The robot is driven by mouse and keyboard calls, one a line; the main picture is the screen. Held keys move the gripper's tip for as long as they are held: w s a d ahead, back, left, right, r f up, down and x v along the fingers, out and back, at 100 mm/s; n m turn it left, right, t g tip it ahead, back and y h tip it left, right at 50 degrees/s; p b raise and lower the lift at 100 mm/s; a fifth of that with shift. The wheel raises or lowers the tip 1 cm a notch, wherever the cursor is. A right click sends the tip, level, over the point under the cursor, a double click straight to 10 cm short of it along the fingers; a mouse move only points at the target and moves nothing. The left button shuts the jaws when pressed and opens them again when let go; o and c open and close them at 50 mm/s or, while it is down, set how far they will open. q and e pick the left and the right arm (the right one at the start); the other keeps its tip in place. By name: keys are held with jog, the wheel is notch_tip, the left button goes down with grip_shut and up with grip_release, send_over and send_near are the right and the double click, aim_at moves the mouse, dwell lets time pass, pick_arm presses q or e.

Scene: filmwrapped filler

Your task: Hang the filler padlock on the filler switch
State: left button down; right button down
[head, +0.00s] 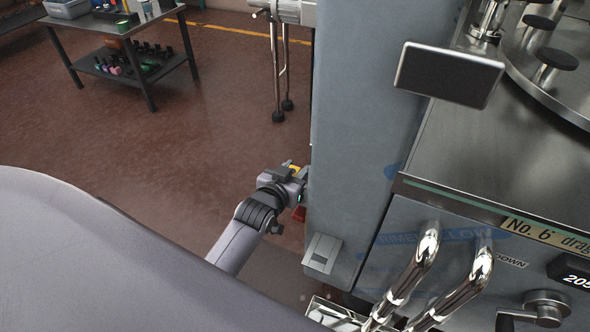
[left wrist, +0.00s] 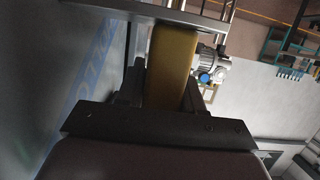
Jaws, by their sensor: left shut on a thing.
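My left gripper (head: 295,172) is low beside the left edge of the grey machine column (head: 352,130), shut on a yellow padlock (head: 294,167). The padlock's yellow body fills the space between the fingers in the left wrist view (left wrist: 173,62); its shackle cannot be made out. A small red part (head: 299,213) shows just below the gripper at the column's edge; I cannot tell whether it belongs to the switch. The switch is otherwise not clearly seen. My right gripper is not in view.
A grey box (head: 322,253) is fixed low on the column's front. Bent chrome pipes (head: 412,270) stand at the lower right. A dark work table (head: 115,25) stands far back left. The red-brown floor (head: 190,130) left of the column is clear.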

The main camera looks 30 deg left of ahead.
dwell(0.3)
pick_arm(q)
jog(key=c, duration=0.6)
grip_release()
jog(key=shift+c, duration=0.2)
jog(key=shift+s+f, duration=0.1)
jog(key=shift+s, duration=0.05)
jog(key=v, duration=0.7)
jog(key=shift+p, duration=0.35)
jog(key=s+d+f+m+g+h+p, duration=0.1)
jog(key=s+f, duration=0.3)
jog(key=s, duration=0.4)
jog(key=s+d+f+m+g+h+p, duration=0.1)
jog(key=s+d+f+m+g+h, duration=0.1)
jog(key=s, duration=0.6)
jog(key=shift+s+d+f+g, duration=0.35)
jog(key=shift+d+f+g, duration=0.15)
jog(key=shift+d+f, duration=0.35)
